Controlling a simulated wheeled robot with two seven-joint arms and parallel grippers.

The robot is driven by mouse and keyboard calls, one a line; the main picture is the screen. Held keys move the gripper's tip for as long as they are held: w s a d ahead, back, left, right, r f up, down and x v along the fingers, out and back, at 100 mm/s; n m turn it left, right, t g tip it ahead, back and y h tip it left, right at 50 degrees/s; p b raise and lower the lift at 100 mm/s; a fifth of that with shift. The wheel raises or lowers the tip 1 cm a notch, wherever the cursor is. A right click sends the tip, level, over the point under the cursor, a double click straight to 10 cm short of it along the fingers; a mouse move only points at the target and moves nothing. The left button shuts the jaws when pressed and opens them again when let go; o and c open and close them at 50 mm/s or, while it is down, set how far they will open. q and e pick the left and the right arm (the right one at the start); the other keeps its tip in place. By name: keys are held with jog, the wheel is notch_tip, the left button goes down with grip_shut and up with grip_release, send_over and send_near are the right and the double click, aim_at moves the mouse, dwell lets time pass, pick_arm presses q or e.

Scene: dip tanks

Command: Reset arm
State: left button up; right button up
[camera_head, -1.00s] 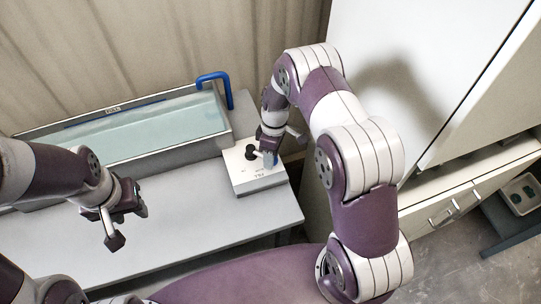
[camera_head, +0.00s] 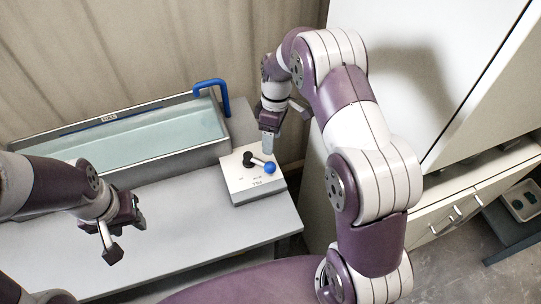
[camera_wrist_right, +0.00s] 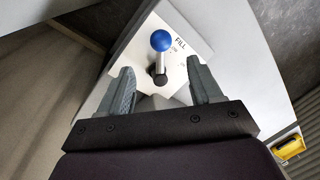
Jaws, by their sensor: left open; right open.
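A white control box (camera_head: 253,190) stands on the bench at the right end of the tank. My right gripper (camera_head: 283,126) is open and empty, above and behind the box, apart from the lever. In the right wrist view the open jaws (camera_wrist_right: 160,74) frame the lever from a distance; its blue knob (camera_wrist_right: 161,41) and the box's "FILL" lettering (camera_wrist_right: 181,47) show. My left gripper (camera_head: 125,234) is open and empty over the bench's front left.
A long metal tank (camera_head: 130,152) of clear liquid lies on the grey bench (camera_head: 190,225), with a blue pipe (camera_head: 226,95) over its right end. A curtain hangs behind. A white cabinet (camera_head: 400,45) stands close on the right. The bench front is mostly clear.

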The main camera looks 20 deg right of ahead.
jog(key=r, duration=0.1)
jog(key=r+p, duration=0.1)
jog(key=r, duration=0.1)
jog(key=shift+w+d, duration=0.15)
jog(key=shift+w, duration=0.1)
jog(key=shift+f, duration=0.1)
jog(key=s+r+m+t, duration=0.1)
jog(key=s+r+m, duration=0.1)
jog(key=s, duration=0.4)
jog(key=s+r+m+t, duration=0.1)
jog(key=s+r+m, duration=0.1)
jog(key=s+m, duration=0.3)
jog(key=s+r+m+t+h, duration=0.1)
jog(key=s+r+m, duration=0.1)
jog(key=s, duration=0.5)
jog(key=shift+r+m, duration=0.25)
jog(key=shift+m, duration=0.55)
